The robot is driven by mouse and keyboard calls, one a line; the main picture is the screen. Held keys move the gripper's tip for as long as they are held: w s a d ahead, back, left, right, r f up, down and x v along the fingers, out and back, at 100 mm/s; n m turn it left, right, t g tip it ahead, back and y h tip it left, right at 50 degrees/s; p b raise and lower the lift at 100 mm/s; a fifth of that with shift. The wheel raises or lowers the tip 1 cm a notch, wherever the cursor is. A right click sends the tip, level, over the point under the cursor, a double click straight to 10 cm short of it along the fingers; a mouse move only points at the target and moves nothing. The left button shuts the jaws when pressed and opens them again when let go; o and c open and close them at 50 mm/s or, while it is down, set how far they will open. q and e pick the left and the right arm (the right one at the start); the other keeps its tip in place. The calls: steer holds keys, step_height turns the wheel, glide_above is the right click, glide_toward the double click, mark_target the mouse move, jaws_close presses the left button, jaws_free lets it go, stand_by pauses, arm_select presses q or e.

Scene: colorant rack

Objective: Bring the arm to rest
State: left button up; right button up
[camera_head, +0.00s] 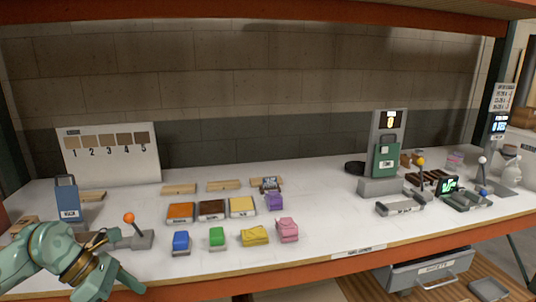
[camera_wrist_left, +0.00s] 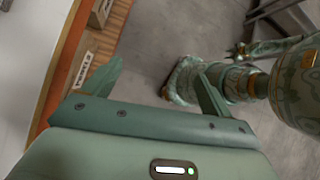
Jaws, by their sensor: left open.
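My left gripper (camera_head: 124,262) is at the lower left in the head view, at the table's front edge. Its green fingers are apart, with nothing seen between them. In the left wrist view the same gripper (camera_wrist_left: 158,70) has its two fingers spread and empty, above the floor in front of the table. Other green parts of my own body show at the right of that view.
An orange-knobbed lever (camera_head: 130,220) and a blue container (camera_head: 67,198) stand close to my left gripper. Colored blocks, including a green one (camera_head: 216,237), sit mid-table (camera_head: 330,215). A grey machine (camera_head: 386,150) stands right. A grey drawer (camera_head: 430,270) is below the tabletop.

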arm_select(q)
steer(key=w+d+f+n+t+h, duration=0.2)
steer(key=d+f+n+t, duration=0.1)
steer(key=f+n, duration=0.35)
steer(key=w+d+f+n+t+h, duration=0.2)
steer(key=d+f+n+t+h, duration=0.1)
steer(key=f+n, duration=0.4)
steer(key=s+a+f+n+t+y, duration=0.2)
steer(key=s+a+f+n+y, duration=0.1)
steer(key=f+n, duration=0.55)
steer(key=s+a+f+n+t+y, duration=0.2)
steer(key=s+f+n+y, duration=0.2)
steer(key=f+n, duration=0.4)
steer(key=s+a+f+n+g+y, duration=0.3)
steer(key=s+f+n, duration=0.5)
steer(key=s+f, duration=0.85)
steer(key=s+d+f+n+g+y, duration=0.1)
steer(key=s+f+n+g, duration=0.1)
steer(key=s, duration=0.7)
steer(key=s+d+f+n+g+y, duration=0.1)
steer(key=s+d+f+n+g, duration=0.1)
steer(key=s, duration=0.6)
steer(key=s+d+f+n+g, duration=0.1)
steer(key=s+f+n+g, duration=0.1)
steer(key=s, duration=0.7)
steer(key=shift+s+d+f+n+g+y, duration=0.3)
steer(key=shift+d+n+g+y, duration=0.15)
steer(key=shift+g, duration=0.25)
